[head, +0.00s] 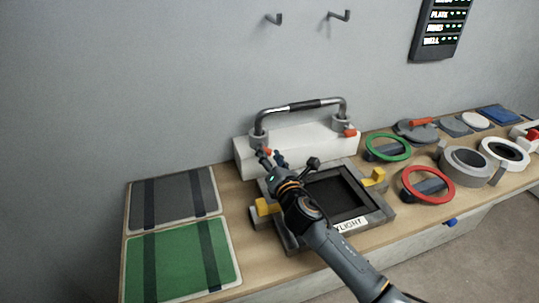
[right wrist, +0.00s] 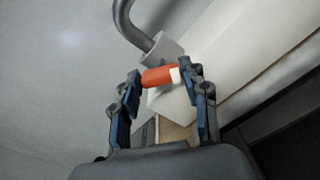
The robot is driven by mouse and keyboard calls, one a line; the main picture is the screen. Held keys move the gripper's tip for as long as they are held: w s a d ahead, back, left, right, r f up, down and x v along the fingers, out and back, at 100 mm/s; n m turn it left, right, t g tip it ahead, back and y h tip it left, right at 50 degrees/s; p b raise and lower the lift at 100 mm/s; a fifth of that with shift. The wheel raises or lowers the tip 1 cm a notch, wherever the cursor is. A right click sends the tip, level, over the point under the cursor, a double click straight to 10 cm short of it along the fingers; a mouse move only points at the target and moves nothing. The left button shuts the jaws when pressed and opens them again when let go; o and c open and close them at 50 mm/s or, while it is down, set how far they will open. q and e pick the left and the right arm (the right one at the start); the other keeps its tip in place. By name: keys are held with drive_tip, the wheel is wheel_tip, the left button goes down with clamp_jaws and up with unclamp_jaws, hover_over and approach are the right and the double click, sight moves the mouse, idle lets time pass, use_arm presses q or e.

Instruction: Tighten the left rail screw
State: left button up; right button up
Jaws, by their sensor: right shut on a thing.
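A curved metal rail (head: 300,105) with a dark grip stands on a white block (head: 305,143) against the wall. The left rail screw, with an orange handle (right wrist: 157,76) and a pale end, is at the foot of the rail's left post (right wrist: 163,47). My right gripper (head: 270,156) reaches up to that screw, and in the right wrist view its two blue-grey fingers (right wrist: 161,80) are shut on it from both sides. The right rail screw (head: 350,132), also orange, is at the other post and untouched. My left gripper is not in view.
A grey skylight frame (head: 375,207) with yellow latches lies under my right arm. Green (head: 388,147) and red (head: 428,184) rings and other round fittings lie to the right. Grey and green panels (head: 180,262) lie left. A dark display (head: 441,28) hangs above.

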idle(0.4)
drive_tip(key=o, duration=1.2)
drive_tip(key=shift+c, duration=0.2)
drive_tip(key=v, duration=1.2)
drive_tip(key=shift+r, duration=0.1)
